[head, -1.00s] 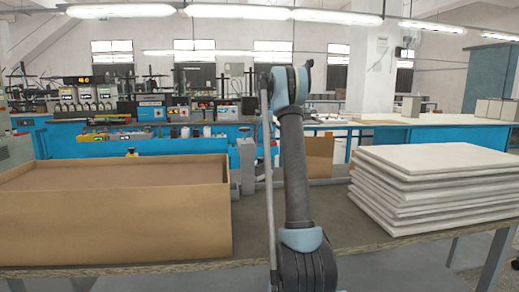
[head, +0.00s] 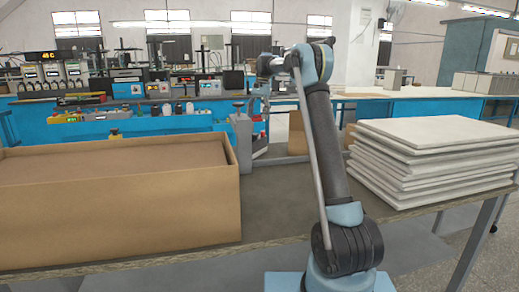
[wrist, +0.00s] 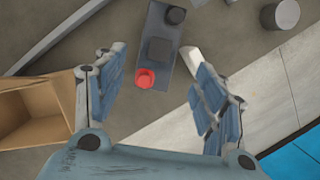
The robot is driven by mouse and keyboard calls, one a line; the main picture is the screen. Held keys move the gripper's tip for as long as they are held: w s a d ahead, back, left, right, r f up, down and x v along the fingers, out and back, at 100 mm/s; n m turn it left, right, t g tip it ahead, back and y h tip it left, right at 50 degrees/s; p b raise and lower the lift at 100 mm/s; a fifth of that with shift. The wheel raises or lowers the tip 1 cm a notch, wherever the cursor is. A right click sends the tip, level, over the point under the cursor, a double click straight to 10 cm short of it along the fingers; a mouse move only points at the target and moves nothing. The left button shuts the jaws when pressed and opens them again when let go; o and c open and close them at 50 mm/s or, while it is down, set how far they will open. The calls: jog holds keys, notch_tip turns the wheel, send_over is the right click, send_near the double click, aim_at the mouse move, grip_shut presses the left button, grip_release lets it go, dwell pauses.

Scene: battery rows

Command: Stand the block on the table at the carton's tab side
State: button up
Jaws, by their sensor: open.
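A grey block (wrist: 155,45) with a red cap, a dark square and a black cap on its top shows in the wrist view. It lies between and beyond my fingers, with no clear contact. My gripper (wrist: 157,72) is open and empty. An open brown carton (wrist: 35,115) is at the lower left of the wrist view, beside the left finger. In the head view a brown carton (head: 297,135) stands partly hidden behind my arm, and my gripper (head: 262,95) is near a grey upright object (head: 240,135). I cannot make out the carton's tab.
The table (head: 275,195) is bare in front of my arm. A large cardboard box (head: 120,215) fills its left side. A stack of white boards (head: 430,150) stands at the right. A grey cylinder (wrist: 281,14) is at the wrist view's upper right. A blue bench (head: 160,124) is behind.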

aim_at(255, 134)
jog(key=x, duration=1)
jog(key=shift+s+f, duration=0.1)
jog(key=shift+f, duration=0.3)
jog(key=shift+x, duration=2.65)
jog(key=shift+d, duration=0.15)
grip_shut()
